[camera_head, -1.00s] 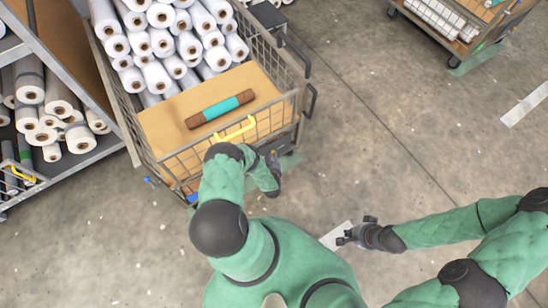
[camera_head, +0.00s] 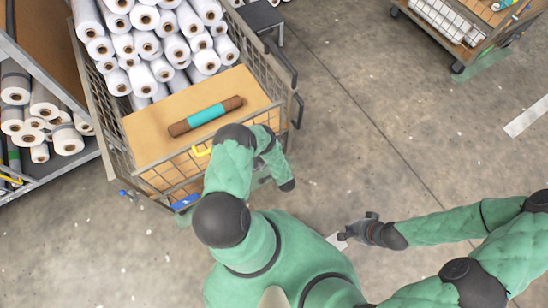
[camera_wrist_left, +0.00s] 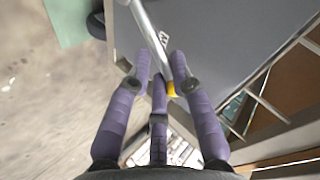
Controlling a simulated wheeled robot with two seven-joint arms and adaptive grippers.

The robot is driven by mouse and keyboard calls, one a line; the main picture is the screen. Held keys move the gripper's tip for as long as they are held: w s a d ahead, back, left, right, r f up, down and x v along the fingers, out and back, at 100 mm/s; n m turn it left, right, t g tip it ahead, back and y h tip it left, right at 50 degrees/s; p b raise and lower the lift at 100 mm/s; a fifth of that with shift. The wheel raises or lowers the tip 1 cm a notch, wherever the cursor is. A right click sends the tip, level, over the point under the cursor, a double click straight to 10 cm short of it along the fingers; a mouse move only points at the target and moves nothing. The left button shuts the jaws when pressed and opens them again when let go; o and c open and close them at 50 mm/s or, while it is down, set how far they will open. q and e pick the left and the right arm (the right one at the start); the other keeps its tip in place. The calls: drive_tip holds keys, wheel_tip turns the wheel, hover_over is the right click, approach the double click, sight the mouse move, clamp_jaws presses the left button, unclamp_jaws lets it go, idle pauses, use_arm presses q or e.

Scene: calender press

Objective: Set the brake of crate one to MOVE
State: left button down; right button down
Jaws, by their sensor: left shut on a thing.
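The wire-sided crate (camera_head: 108,125) stands ahead of me at upper left in the head view, full of white rolls, with a brown-and-teal roll on a board. In the left wrist view, a light metal bar (camera_wrist_left: 150,30) with a yellow end (camera_wrist_left: 171,88) runs between the purple fingers of my left gripper (camera_wrist_left: 160,62), which is shut on it. I cannot tell whether this bar is the brake lever, or read a brake marking. My arm hides the left gripper in the head view. My right gripper (camera_head: 352,230) is open and empty above the floor.
A shelf (camera_head: 40,178) with more rolls stands at the left. Another loaded cart (camera_head: 460,40) is at upper right. A blue part (camera_head: 185,202) and a yellow handle (camera_head: 203,152) show at the crate's near side. The floor right of the crate is clear.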

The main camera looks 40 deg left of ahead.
use_arm(q)
drive_tip(key=shift+w+d, duration=0.1)
drive_tip(key=shift+w, duration=0.15)
use_arm(e)
drive_tip(key=shift+w+f, duration=0.1)
drive_tip(key=shift+w, duration=0.15)
use_arm(q)
drive_tip(key=c, duration=1.1)
unclamp_jaws()
drive_tip(key=shift+f, duration=0.1)
drive_tip(key=shift+s, duration=0.15)
drive_tip(key=v, duration=1.2)
